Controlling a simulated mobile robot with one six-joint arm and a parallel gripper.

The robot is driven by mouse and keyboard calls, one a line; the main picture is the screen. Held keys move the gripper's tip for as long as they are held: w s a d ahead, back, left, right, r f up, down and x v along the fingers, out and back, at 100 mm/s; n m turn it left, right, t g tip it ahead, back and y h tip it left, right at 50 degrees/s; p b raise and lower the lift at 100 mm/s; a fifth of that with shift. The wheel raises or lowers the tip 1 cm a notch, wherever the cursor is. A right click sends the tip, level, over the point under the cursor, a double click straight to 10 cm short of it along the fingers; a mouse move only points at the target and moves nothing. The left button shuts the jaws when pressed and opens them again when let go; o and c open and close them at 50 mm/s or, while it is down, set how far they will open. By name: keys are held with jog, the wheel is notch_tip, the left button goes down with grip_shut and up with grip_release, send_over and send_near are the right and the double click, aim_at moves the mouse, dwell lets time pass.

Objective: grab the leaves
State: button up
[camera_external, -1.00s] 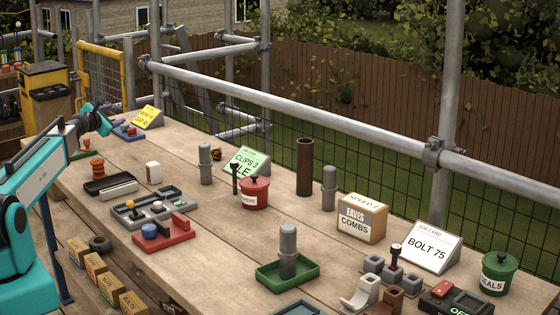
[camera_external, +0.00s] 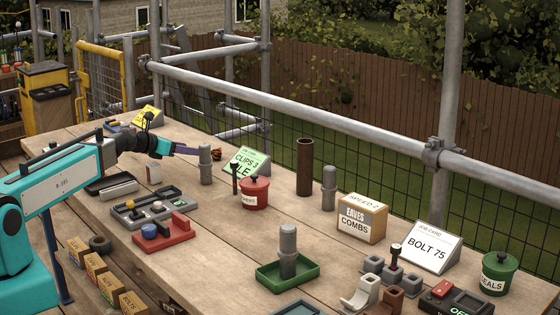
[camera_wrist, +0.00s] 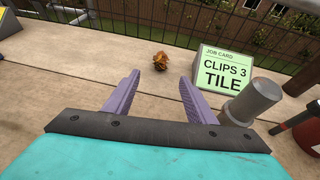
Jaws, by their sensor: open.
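The leaves (camera_wrist: 160,61) are a small brown clump on the wooden deck. In the wrist view they lie ahead of my gripper (camera_wrist: 158,92), between the lines of its two purple fingers and apart from them. The fingers are spread and nothing is between them. In the external view the leaves (camera_external: 216,153) show partly, just behind a grey metal post (camera_external: 205,165). My gripper (camera_external: 192,151) reaches in from the left towards that post, low over the boards.
A green job card reading CLIPS 3 TILE (camera_wrist: 224,72) stands right of the leaves, with the grey post (camera_wrist: 252,103) in front of it. A red pot (camera_external: 254,193) and brown tube (camera_external: 304,167) stand further right. Mesh fencing (camera_wrist: 190,17) runs behind. Boards left of the leaves are clear.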

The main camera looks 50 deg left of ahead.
aim_at(212, 153)
jog(key=shift+p+x, duration=0.3)
jog(key=shift+x, duration=3.85)
jog(key=shift+w, duration=0.15)
jog(key=shift+p+x, duration=0.4)
jog(key=shift+x, duration=2.25)
jog(key=c, duration=1.1)
